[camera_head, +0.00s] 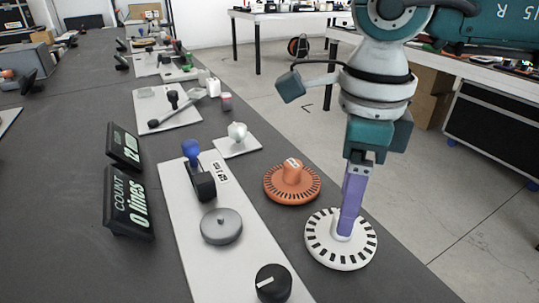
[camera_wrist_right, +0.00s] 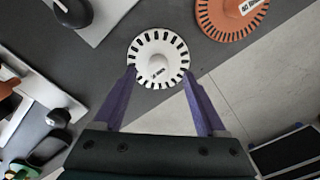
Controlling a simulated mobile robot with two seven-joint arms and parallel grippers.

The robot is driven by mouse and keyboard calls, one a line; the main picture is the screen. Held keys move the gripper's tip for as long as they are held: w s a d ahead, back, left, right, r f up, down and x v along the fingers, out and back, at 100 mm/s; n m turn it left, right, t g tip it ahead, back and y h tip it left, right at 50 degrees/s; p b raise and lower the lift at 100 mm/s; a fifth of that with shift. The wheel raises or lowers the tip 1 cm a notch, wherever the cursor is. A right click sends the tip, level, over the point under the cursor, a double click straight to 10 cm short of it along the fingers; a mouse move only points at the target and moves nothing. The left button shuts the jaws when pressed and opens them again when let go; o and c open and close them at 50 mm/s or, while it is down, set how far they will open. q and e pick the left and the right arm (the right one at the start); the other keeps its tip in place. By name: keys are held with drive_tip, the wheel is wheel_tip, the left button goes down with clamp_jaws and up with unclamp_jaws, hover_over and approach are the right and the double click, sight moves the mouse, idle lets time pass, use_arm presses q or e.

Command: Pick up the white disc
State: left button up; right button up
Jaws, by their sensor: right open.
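The white disc (camera_head: 322,252) has black slots around its rim and lies flat on the dark table near its right edge. It also shows in the wrist view (camera_wrist_right: 143,50), with a pale central knob. My right gripper (camera_head: 345,232) points down over the disc, its purple fingers hiding part of the knob in the head view. In the wrist view my right gripper (camera_wrist_right: 159,73) is open, with fingertips apart on either side of the disc's near part. I cannot tell whether the fingers touch it. My left gripper is not in view.
An orange slotted disc (camera_head: 291,185) lies just behind the white disc. A light panel (camera_head: 190,222) to the left carries a grey round part (camera_head: 221,226) and a black knob (camera_head: 273,283). Two count displays (camera_head: 128,204) stand further left. Floor lies beyond the table's right edge.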

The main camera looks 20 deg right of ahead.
wheel_tip(320, 180, down, 4)
drive_tip(key=shift+s+r, duration=0.1)
drive_tip(key=shift+r, duration=0.15)
clamp_jaws()
idle(0.5)
